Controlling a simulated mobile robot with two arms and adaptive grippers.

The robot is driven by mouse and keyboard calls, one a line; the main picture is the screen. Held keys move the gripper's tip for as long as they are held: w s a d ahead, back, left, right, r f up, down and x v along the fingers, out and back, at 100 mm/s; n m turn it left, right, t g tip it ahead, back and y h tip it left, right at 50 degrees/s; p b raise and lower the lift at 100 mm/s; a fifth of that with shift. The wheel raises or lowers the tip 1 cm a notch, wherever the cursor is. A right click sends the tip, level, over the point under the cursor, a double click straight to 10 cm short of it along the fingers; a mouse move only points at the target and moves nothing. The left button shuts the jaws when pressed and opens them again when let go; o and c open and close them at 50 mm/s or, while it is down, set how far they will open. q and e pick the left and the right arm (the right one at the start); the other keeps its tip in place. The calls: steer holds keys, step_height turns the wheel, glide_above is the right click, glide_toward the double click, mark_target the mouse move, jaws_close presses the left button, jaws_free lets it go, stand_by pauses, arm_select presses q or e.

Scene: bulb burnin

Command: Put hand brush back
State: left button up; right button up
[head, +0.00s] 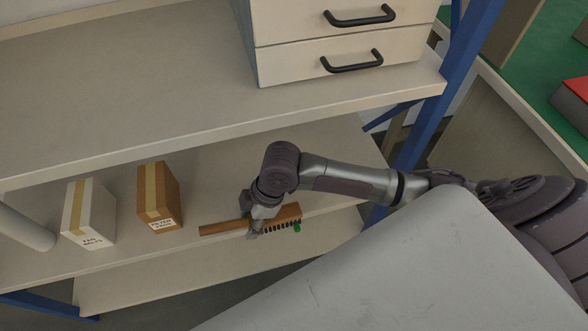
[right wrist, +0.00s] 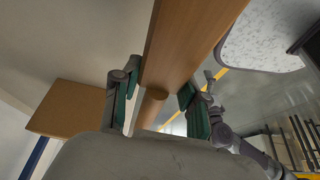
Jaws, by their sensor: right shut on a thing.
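The hand brush (head: 218,229) has an orange-brown wooden body and handle and a row of dark bristles facing down. A small green piece shows at its right end. My right gripper (head: 256,226) is shut on the brush near its middle, at the front edge of the middle shelf. In the right wrist view the brush's wooden body (right wrist: 190,40) runs between the two green-padded fingers of the gripper (right wrist: 158,98). Whether the brush touches the shelf cannot be told. My left gripper is not in view.
A brown box (head: 160,198) and a white box (head: 90,213) stand left of the brush on the middle shelf (head: 215,170). A white cylinder (head: 24,228) lies further left. A drawer unit (head: 340,38) stands on the upper shelf (head: 150,85). A blue post (head: 440,90) rises at the right.

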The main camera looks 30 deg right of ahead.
steer(key=w+d, duration=0.2)
steer(key=d, duration=0.2)
steer(key=w+d+b, duration=0.1)
steer(key=w+d, duration=0.1)
steer(key=d, duration=0.3)
steer(key=w+d+b, duration=0.1)
steer(key=w+d, duration=0.1)
steer(key=d, duration=0.3)
steer(key=shift+w, duration=0.4)
steer(key=shift+d+f, duration=0.1)
steer(key=shift+d, duration=0.05)
step_height(320, 180, down, 3)
steer(key=shift+f+b, duration=0.1)
steer(key=shift+b, duration=0.45)
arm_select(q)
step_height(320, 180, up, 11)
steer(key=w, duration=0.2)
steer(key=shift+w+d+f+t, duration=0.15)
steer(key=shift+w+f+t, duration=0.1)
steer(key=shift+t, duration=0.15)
arm_select(e)
steer(key=shift+f, duration=0.15)
steer(key=o, duration=1.2)
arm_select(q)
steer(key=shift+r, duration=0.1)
